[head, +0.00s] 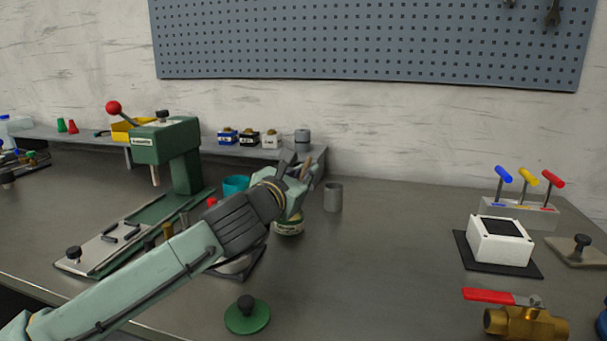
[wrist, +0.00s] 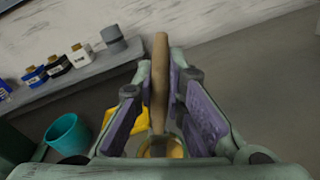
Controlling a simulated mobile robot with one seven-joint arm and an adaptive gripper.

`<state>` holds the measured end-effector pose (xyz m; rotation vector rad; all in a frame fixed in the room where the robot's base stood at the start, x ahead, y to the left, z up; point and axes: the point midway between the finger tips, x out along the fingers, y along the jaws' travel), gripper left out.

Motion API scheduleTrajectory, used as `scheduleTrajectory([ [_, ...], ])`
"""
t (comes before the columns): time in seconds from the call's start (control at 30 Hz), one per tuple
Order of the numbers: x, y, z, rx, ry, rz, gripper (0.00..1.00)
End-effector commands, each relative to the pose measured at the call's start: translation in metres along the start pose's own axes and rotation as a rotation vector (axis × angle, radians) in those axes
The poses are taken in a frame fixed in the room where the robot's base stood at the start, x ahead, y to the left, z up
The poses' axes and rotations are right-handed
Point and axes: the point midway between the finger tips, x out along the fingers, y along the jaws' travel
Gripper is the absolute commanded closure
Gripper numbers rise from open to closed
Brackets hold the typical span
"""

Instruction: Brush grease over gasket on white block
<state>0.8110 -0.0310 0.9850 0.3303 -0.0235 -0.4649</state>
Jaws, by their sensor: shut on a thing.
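My gripper (head: 298,182) is shut on the wooden handle of a brush (wrist: 160,75), which stands upright between the purple pads in the wrist view. The brush's lower end goes down into a round tin of yellowish grease (wrist: 163,148); the bristles are hidden. In the head view, the tin (head: 289,228) stands on the bench below my gripper, partly covered by it. The white block (head: 499,251) sits on a black mat (head: 523,271) at the right, with the dark square gasket (head: 503,227) on its top. It is well apart from my gripper.
A grey cup (head: 333,197) stands right of my gripper and a teal cup (head: 235,186) left of it. A green press (head: 170,155) stands at the left. A brass valve (head: 525,322) and a hex-key rack (head: 518,213) flank the block. The middle bench is clear.

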Motion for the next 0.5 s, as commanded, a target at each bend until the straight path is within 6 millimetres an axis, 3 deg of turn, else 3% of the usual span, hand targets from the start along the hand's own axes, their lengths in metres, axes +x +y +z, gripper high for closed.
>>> scheduleTrajectory([
  [0.5,0.0003,-0.0022,-0.0064,-0.001,0.0,0.0,1.0],
])
